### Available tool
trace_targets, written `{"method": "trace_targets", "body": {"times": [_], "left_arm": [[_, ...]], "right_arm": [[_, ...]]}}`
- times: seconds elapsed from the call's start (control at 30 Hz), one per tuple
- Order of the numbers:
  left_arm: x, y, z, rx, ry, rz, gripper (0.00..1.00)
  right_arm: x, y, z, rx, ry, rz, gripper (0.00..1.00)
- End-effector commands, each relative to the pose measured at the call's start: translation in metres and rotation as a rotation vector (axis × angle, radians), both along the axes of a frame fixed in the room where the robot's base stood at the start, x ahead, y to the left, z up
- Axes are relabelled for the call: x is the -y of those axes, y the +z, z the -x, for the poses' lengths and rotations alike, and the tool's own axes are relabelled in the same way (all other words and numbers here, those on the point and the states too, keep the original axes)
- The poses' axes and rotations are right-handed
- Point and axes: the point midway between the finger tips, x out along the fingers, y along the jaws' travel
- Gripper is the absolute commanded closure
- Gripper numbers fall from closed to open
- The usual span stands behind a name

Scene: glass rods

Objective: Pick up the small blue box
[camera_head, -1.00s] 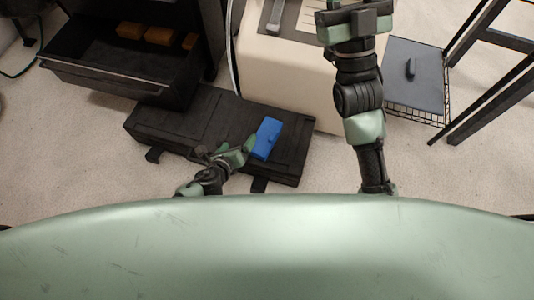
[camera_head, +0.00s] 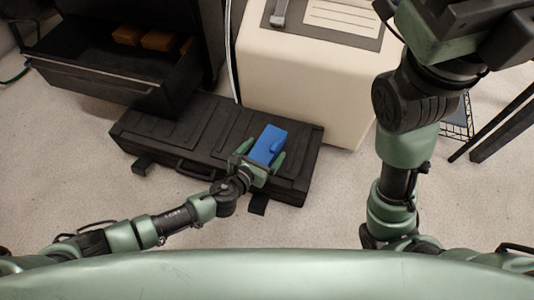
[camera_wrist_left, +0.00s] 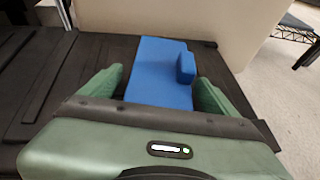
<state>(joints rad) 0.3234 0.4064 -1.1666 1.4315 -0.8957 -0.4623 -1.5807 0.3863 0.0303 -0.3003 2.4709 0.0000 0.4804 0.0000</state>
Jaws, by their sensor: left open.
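The small blue box (camera_head: 268,146) lies on top of a black case on the floor. It has a small raised block on one side. My left gripper (camera_head: 264,155) is open, with its two green fingers on either side of the near part of the box. In the left wrist view the blue box (camera_wrist_left: 158,72) lies between the two spread fingers, with visible gaps to both; its near end is hidden by the gripper body. My right arm rises at the right of the head view, and its fingertips are not visible.
The black case (camera_head: 195,130) lies flat on the carpet. A beige cabinet (camera_head: 310,85) stands just behind it. An open black drawer (camera_head: 110,80) with orange-brown blocks (camera_head: 157,41) is at the upper left. A black-legged stand (camera_head: 495,130) is at the right. Carpet in front is clear.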

Motion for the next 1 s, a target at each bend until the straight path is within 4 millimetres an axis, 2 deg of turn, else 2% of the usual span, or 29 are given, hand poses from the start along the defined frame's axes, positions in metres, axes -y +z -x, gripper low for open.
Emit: {"method": "trace_targets", "body": {"times": [0.03,0.13,0.4,0.43,0.6,0.67,0.7,1.0], "left_arm": [[0.004,-0.007,-0.007,0.001,0.0,0.0,0.1],[0.008,-0.01,-0.014,0.0,0.0,0.001,0.1],[0.009,-0.009,-0.017,-0.002,0.0,0.0,0.1],[0.009,-0.009,-0.017,-0.002,0.0,0.0,0.13],[0.009,-0.009,-0.017,-0.003,0.001,0.001,0.6],[0.009,-0.009,-0.017,-0.003,0.001,0.001,0.77],[0.009,-0.008,-0.017,-0.001,0.001,0.002,0.82],[0.009,-0.005,-0.017,-0.001,0.001,0.002,0.82]], "right_arm": [[0.0,-0.003,0.005,0.018,0.0,0.0,0.64],[-0.001,0.001,0.01,0.036,-0.002,0.001,0.64],[-0.001,0.004,0.011,0.039,-0.002,0.003,0.64],[-0.001,0.004,0.011,0.039,-0.002,0.003,0.64],[-0.001,0.004,0.01,0.039,-0.002,0.003,0.64],[-0.001,0.004,0.01,0.039,-0.002,0.003,0.64],[-0.001,0.004,0.01,0.039,-0.002,0.003,0.64],[-0.001,0.006,0.011,0.04,-0.002,0.002,0.64]]}}
